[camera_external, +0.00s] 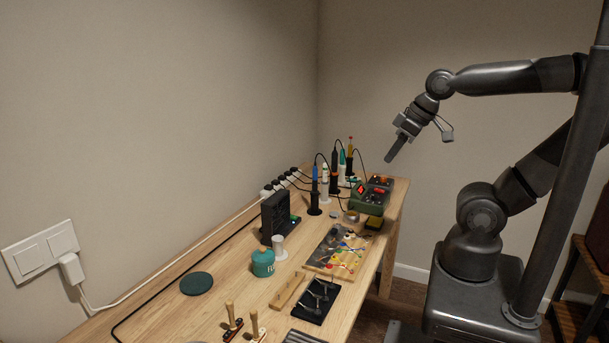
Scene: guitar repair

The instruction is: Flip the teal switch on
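My gripper (390,157) hangs in the air above the far right end of the workbench, pointing down and left. It is apart from everything on the bench, and from this side its fingers overlap, so their opening is unclear. A green station (368,200) with red lit parts stands below and left of my gripper.
Several upright tools (315,185) with cables stand beside the green station. A teal jar (263,263), a round dark green pad (196,283), a parts board (337,252) and a black tray (315,301) lie nearer. A white wall switch plate (40,252) is at left. Air above the bench is clear.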

